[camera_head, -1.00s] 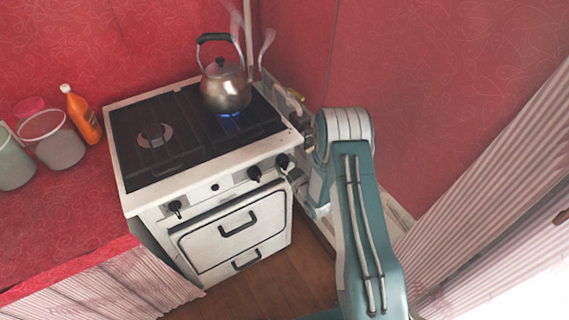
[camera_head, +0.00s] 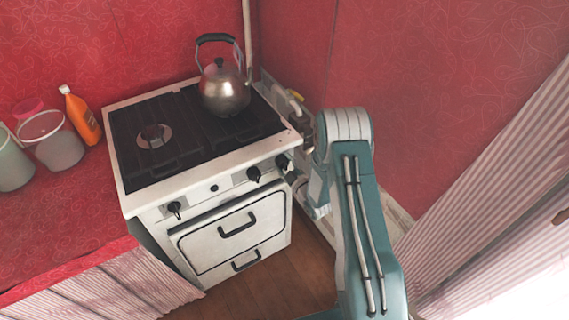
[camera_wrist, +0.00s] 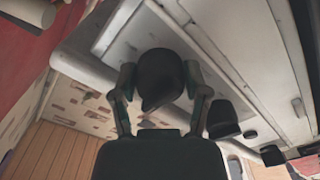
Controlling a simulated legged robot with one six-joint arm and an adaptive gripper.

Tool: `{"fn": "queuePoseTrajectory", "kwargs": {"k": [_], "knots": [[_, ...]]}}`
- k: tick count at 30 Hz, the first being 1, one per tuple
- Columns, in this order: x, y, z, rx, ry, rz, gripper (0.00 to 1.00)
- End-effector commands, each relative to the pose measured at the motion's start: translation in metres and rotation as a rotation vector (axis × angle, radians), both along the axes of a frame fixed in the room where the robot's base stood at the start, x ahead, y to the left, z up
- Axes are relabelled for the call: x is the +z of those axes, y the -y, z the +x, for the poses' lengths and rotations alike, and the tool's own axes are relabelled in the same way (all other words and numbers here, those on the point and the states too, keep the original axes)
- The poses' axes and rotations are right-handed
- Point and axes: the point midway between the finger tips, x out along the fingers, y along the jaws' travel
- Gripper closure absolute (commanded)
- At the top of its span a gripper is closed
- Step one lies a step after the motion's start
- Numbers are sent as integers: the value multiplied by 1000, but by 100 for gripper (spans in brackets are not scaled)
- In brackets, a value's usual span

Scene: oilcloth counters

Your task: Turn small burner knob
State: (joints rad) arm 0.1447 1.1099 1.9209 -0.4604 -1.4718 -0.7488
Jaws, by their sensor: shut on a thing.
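The white stove (camera_head: 237,192) has black knobs along its front panel. The rightmost knob (camera_head: 283,161) is beside the end of my arm, at the stove's right front corner. In the wrist view my gripper (camera_wrist: 160,84) has its two fingers on either side of a black knob (camera_wrist: 158,72), shut on it. The knob's pointed end is turned toward the palm. A steel kettle (camera_head: 225,92) with a black handle stands on the back right burner. No flame shows under it. My gripper is mostly hidden behind the arm in the head view.
More black knobs, one of them close by (camera_wrist: 222,118), sit right of my fingers in the wrist view. A red wall (camera_head: 430,100) is close on the arm's right. Pails (camera_head: 55,145) and an orange bottle (camera_head: 83,118) stand on the left counter.

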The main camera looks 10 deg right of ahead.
Motion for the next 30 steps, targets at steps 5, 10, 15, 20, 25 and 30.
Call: {"fn": "queuePoseTrajectory", "kwargs": {"k": [5,10,15,20,25,30], "knots": [[1,-2,1,4,2,-2,87],[0,-2,1,4,2,-1,8],[1,-1,0,2,1,-1,5],[1,-1,0,2,1,0,5],[0,1,-4,1,-1,0,5],[-1,9,-29,-2,-4,1,5]]}}
